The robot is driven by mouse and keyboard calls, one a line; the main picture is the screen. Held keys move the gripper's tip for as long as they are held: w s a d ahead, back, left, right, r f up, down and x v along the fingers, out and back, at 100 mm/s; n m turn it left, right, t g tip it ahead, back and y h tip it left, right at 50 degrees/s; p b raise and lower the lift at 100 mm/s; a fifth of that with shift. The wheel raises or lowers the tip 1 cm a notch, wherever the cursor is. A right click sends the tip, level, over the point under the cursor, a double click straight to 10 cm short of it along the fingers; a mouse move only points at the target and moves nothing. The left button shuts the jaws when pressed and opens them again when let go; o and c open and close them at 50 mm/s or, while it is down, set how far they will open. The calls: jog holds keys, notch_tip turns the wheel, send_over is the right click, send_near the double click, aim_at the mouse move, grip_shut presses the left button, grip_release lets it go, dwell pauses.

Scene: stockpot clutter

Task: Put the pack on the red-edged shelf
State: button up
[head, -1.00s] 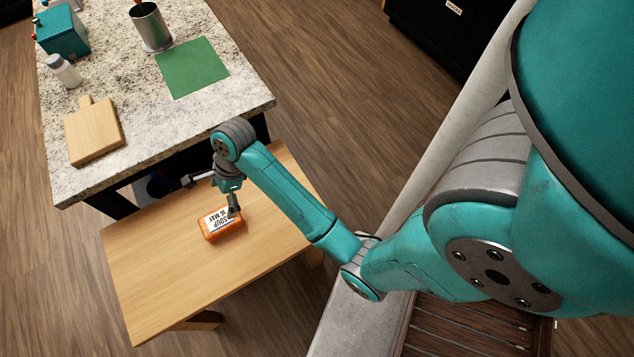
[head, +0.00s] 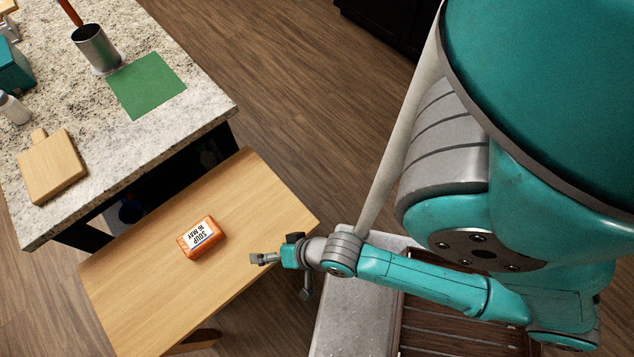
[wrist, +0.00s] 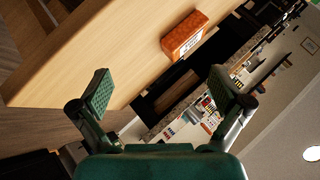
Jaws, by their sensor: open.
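The pack (head: 201,237) is an orange block with a white label reading "SOUP 16 MAY". It lies on the light wooden table (head: 150,290) and also shows in the wrist view (wrist: 185,36), beyond the fingers. My gripper (head: 254,259) is to the right of the pack, near the table's right edge, apart from the pack and empty. In the wrist view my gripper (wrist: 160,90) has its two fingers spread wide with nothing between them. I cannot make out a red-edged shelf in these views.
A granite counter (head: 150,50) stands behind the table, bearing a green mat (head: 147,86), a cutting board (head: 52,165), a metal pot (head: 95,48), a teal box (head: 12,68) and a white-topped jar (head: 13,108). The tabletop around the pack is clear.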

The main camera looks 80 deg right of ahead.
jog(key=s+r+n+t, duration=0.2)
jog(key=s+r+n, duration=0.3)
jog(key=r, duration=0.3)
jog(key=s+a+r+n+t, duration=0.1)
jog(key=s+r+n+t, duration=0.2)
jog(key=s+r+n, duration=0.3)
notch_tip(320, 180, up, 3)
jog(key=shift+s+f, duration=0.1)
jog(key=shift+s, duration=0.7)
